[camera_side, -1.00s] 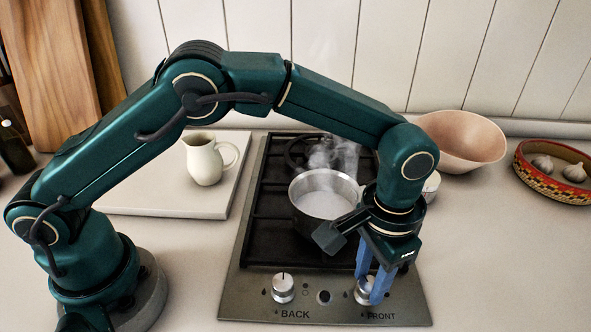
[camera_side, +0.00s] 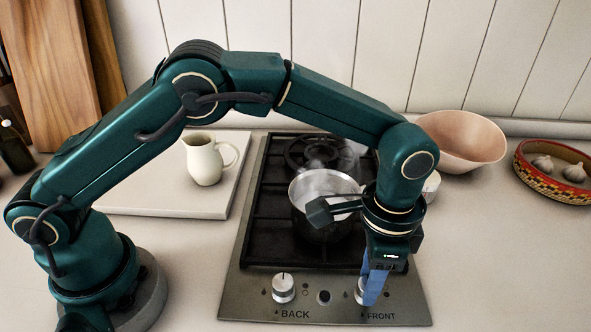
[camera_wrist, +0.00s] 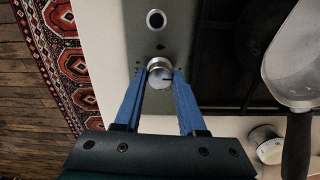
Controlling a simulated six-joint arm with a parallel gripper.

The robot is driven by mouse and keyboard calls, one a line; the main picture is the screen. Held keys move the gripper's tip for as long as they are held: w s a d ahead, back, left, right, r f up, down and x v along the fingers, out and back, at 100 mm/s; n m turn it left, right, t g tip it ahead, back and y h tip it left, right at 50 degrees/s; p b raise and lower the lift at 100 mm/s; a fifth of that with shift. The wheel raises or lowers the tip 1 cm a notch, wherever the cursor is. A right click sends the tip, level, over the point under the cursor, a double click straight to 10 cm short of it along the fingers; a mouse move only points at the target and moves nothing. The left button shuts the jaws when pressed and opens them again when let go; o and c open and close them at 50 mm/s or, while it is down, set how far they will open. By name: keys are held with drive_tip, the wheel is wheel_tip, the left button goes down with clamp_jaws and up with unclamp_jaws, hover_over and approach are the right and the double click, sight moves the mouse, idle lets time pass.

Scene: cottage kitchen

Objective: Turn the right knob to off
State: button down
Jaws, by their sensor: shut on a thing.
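The right knob (camera_side: 358,291), above the FRONT label, is a silver knob mostly hidden behind my fingers in the side view. In the wrist view the knob (camera_wrist: 160,72) sits between my two blue fingertips, with a dark line on its face. I cannot read its setting clearly. My gripper (camera_side: 368,298) points down over the stove's front panel and is shut on the knob; its fingertips also show in the wrist view (camera_wrist: 161,77). The left knob (camera_side: 283,288), above the BACK label, stands apart with its mark pointing toward the back.
A steaming pot (camera_side: 306,222) stands on the stove (camera_side: 262,247) behind my gripper. Its dark handle (camera_wrist: 297,146) shows in the wrist view. A small white round object (camera_wrist: 265,143) is nearby. A jug (camera_side: 205,160), pink bowl (camera_side: 466,140) and garlic basket (camera_side: 551,186) are farther off.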

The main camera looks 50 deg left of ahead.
drive_tip(key=c, duration=0.5)
unclamp_jaws()
drive_tip(key=shift+r, duration=0.1)
drive_tip(key=shift+r, duration=2.5)
